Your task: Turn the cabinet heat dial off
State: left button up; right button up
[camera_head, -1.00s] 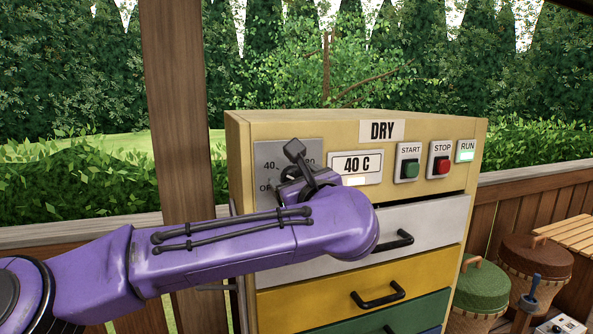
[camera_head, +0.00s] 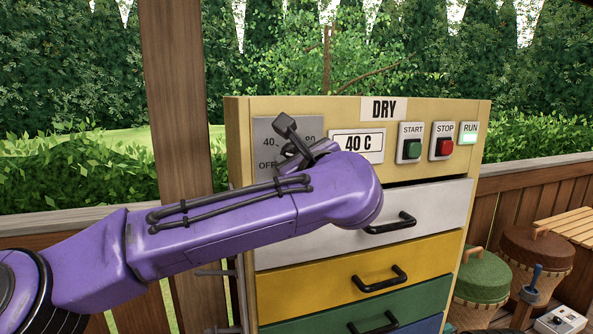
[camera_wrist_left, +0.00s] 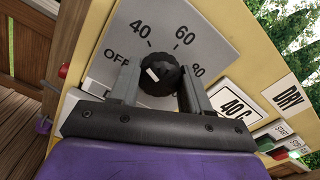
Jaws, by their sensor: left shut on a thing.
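The heat dial (camera_wrist_left: 158,76) is a black ribbed knob on a grey plate (camera_wrist_left: 195,35) marked OFF, 40, 60 and 80, on the cabinet's front. Its white mark lies on the upper left of the knob, toward the OFF and 40 side. My left gripper (camera_wrist_left: 157,84) is shut on the dial, one finger on each side. In the head view the dial is mostly hidden behind my left gripper (camera_head: 292,158). The yellow cabinet (camera_head: 236,150) has a display (camera_head: 356,145) reading 40 C. My right gripper is not in view.
The green START button (camera_head: 411,150), red STOP button (camera_head: 444,147) and lit RUN lamp (camera_head: 468,134) are right of the display. Coloured drawers with black handles are below. A wooden post (camera_head: 176,100) stands left of the cabinet; drums (camera_head: 482,277) stand to its right.

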pick_arm(q)
jog(key=shift+f+n+b, duration=0.15)
jog(key=shift+n+b, duration=4.3)
jog(key=shift+n, duration=0.45)
jog(key=o, duration=1.1)
jog(key=shift+c, duration=0.2)
jog(key=shift+s, duration=0.1)
